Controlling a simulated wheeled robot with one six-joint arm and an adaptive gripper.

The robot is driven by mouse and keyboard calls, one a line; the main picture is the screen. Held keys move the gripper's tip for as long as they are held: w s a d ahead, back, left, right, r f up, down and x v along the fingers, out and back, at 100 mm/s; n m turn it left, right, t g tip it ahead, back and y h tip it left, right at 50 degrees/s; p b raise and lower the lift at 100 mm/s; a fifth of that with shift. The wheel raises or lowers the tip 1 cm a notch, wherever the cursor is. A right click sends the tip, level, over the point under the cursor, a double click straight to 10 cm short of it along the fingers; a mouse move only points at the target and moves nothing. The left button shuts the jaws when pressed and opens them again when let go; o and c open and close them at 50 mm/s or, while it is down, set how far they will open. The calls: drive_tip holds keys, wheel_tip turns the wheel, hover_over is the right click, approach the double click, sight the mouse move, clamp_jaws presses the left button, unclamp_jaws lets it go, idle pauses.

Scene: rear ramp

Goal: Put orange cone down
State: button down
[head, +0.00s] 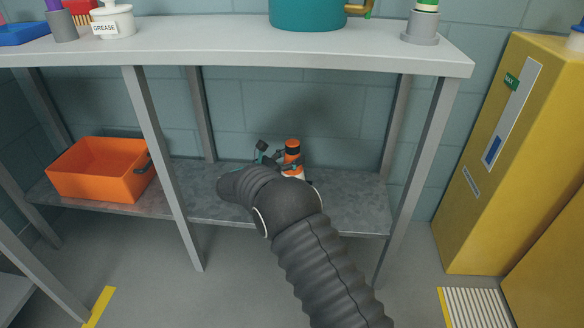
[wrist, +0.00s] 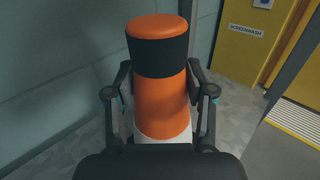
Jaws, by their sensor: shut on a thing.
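The orange cone (wrist: 162,100) has a dark band near its rounded top and a pale lower part. In the head view the cone (head: 292,147) stands upright over the lower shelf (head: 350,208), partly hidden behind my arm. My gripper (wrist: 160,122) has one finger on each side of the cone and is shut on it. In the head view my gripper (head: 268,160) is mostly hidden by my arm. The cone's bottom is hidden, so I cannot tell whether it touches the shelf.
An orange bin (head: 100,172) sits at the left of the lower shelf. The upper shelf (head: 230,42) is above, and metal legs (head: 160,165) stand on both sides. A yellow cabinet (head: 490,160) is at the right. Bare shelf shows right of the cone.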

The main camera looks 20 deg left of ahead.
drive_tip(key=shift+f, duration=1.9)
drive_tip(key=shift+f, duration=0.2)
drive_tip(key=shift+c, duration=2)
unclamp_jaws()
drive_tip(key=v, duration=1.2)
